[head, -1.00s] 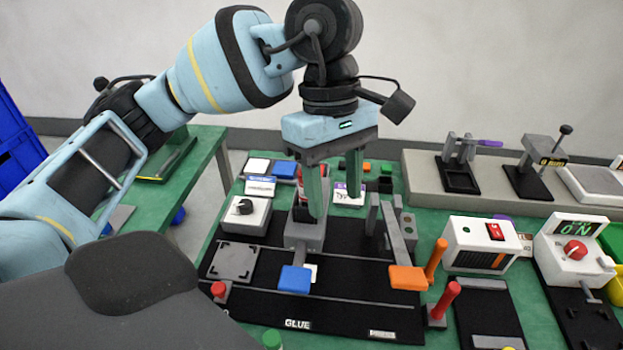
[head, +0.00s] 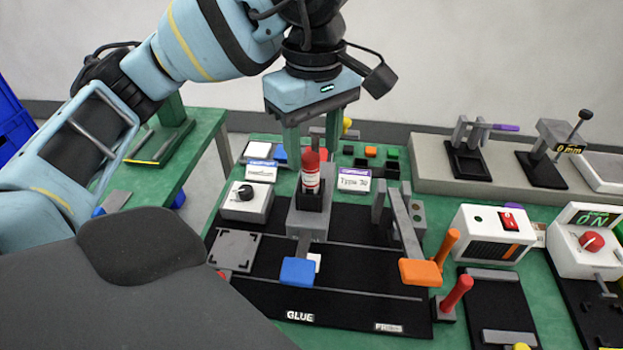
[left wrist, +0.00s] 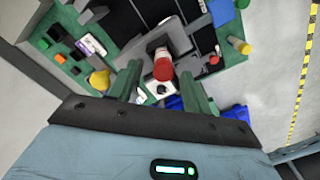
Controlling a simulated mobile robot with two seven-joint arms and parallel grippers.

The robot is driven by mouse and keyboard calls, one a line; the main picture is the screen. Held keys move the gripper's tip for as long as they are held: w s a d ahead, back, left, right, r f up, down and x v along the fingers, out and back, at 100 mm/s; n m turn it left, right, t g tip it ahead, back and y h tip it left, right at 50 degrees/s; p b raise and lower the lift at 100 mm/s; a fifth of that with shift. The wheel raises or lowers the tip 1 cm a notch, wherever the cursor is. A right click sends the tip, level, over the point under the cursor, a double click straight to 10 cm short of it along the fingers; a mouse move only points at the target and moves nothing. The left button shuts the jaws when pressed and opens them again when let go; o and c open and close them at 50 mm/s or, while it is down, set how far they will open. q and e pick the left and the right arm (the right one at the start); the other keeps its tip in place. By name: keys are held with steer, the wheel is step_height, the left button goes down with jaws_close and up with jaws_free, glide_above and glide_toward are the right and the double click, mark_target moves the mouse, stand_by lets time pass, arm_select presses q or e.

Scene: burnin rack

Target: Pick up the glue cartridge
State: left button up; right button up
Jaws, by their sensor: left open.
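The glue cartridge (head: 311,180) is a small upright tube with a red top and a white label. It stands in a grey and black holder (head: 308,222) on the black GLUE station. My left gripper (head: 312,156) is open and points down, with its green fingers near the cartridge's red top. In the left wrist view the cartridge (left wrist: 162,67) appears between the two open fingers (left wrist: 160,82), with a gap on each side. I cannot tell how far the fingertips reach down beside it. My right gripper is not in view.
A blue paddle (head: 298,272) and an orange paddle (head: 420,273) stick out in front. A white box with a black knob (head: 247,202) is left of the holder. Two labelled cards (head: 354,180) stand behind. Red (head: 457,293) and orange handles rise at right.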

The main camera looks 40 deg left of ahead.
mark_target(309, 156)
arm_select(q)
steer(key=f, duration=0.3)
steer(key=shift+s+a+f, duration=0.25)
steer(key=shift+f, duration=0.65)
steer(key=shift+c, duration=0.4)
steer(key=c, duration=1)
